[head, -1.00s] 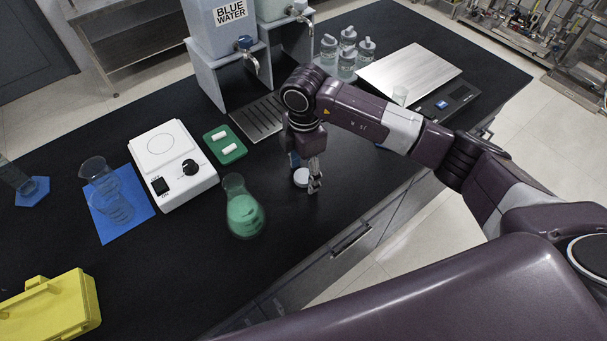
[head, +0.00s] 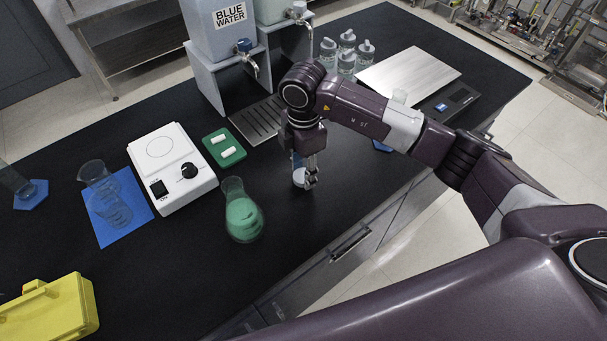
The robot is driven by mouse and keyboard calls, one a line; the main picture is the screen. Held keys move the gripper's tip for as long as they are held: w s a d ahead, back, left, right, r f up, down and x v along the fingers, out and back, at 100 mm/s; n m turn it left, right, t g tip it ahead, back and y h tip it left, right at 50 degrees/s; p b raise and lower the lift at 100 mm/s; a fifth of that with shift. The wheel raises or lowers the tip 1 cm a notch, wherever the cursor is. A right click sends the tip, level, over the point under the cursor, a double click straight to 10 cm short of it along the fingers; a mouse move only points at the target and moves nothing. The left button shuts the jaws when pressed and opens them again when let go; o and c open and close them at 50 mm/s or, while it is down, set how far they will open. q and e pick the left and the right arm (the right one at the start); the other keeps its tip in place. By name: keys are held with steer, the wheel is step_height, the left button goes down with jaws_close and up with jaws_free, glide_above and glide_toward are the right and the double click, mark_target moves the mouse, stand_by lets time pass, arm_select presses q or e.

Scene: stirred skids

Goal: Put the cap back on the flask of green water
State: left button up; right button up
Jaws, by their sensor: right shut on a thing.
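The flask of green water (head: 243,218) stands upright on the black bench, its neck open at the top. My right gripper (head: 308,183) is to the right of the flask and points down at the bench. It is shut on a small white cap (head: 298,177), which shows at the left side of its fingers. The fingers hide part of the cap, and I cannot tell whether it is clear of the bench top. My left gripper is not in view.
A white hotplate stirrer (head: 172,167) and a green tray (head: 223,148) with white bars stand left of my right gripper. Beakers stand on a blue mat (head: 135,205). A yellow case (head: 50,310) is at lower left. The bench around the flask is clear.

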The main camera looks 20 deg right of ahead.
step_height(320, 180, up, 9)
steer(key=b, duration=0.2)
arm_select(q)
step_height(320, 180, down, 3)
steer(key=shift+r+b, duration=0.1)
steer(key=shift+b, duration=0.2)
arm_select(e)
step_height(320, 180, up, 10)
steer(key=f, duration=0.1)
glide_above(303, 174)
steer(key=shift+s+r, duration=0.2)
steer(key=shift+r, duration=0.05)
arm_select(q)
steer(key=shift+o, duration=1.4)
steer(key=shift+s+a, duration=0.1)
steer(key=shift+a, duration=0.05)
